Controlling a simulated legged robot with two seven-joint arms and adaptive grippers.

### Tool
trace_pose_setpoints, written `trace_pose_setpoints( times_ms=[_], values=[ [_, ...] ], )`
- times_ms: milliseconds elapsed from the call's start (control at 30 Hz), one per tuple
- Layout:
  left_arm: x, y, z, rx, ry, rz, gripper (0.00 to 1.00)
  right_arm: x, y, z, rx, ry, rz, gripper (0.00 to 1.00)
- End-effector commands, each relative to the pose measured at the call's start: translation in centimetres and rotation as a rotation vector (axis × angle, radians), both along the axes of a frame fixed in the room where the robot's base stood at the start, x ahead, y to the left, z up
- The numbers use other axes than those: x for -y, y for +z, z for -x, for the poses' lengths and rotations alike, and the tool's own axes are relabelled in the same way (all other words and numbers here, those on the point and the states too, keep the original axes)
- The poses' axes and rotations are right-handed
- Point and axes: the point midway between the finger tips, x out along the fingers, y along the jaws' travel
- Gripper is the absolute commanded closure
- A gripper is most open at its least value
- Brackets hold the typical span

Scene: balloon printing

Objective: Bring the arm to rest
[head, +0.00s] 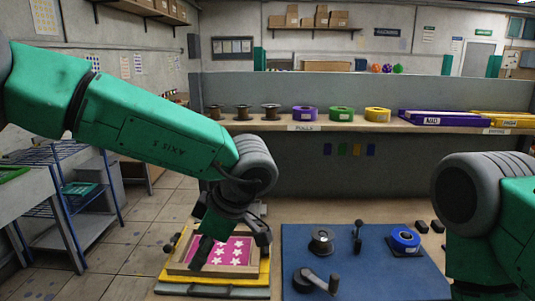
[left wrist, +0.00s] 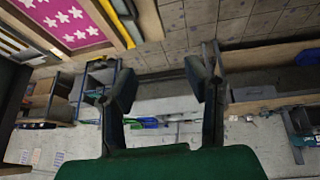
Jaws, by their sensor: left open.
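My left arm (head: 150,125) is green and grey and reaches in from the left in the head view. My left gripper (head: 232,243) hangs at its end, over or beside a wooden-framed pink panel with white stars (head: 228,252), partly hiding it. In the left wrist view the two dark fingers of the left gripper (left wrist: 162,85) stand wide apart with nothing between them. The pink panel (left wrist: 68,20) shows there at the upper left, clear of the fingers. Part of my right arm (head: 480,200) shows at the right edge of the head view; its gripper is out of view.
A blue mat (head: 350,278) to the right of the frame bears a spool (head: 321,240), a crank handle (head: 315,280) and a blue roll (head: 404,239). A shelf (head: 290,126) behind carries several coloured rolls. A blue rack (head: 75,200) stands at the left.

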Motion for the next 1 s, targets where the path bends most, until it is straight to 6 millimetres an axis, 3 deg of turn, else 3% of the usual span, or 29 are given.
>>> trace_pose_setpoints(
  times_ms=[367, 467, 567, 667, 800, 1000],
  values=[
    [-6.0, -8.9, -1.4, 0.129, -0.242, -0.177, 0.57, 0.0, 0.0, 0.0, 0.0, 0.0, 0.0, 0.6],
    [-8.0, -12.6, -1.1, 0.147, -0.376, -0.217, 0.57, 0.0, 0.0, 0.0, 0.0, 0.0, 0.0, 0.6],
    [-10.0, -17.4, 0.6, 0.136, -0.571, -0.235, 0.57, 0.0, 0.0, 0.0, 0.0, 0.0, 0.0, 0.6],
    [-11.7, -22.3, 4.3, 0.08, -0.792, -0.201, 0.57, 0.0, 0.0, 0.0, 0.0, 0.0, 0.0, 0.6],
    [-13.6, -27.9, 12.3, -0.062, -1.072, -0.075, 0.57, 0.0, 0.0, 0.0, 0.0, 0.0, 0.0, 0.6],
    [-15.6, -30.9, 23.2, -0.269, -1.302, 0.13, 0.57, 0.0, 0.0, 0.0, 0.0, 0.0, 0.0, 0.6]
  ],
)
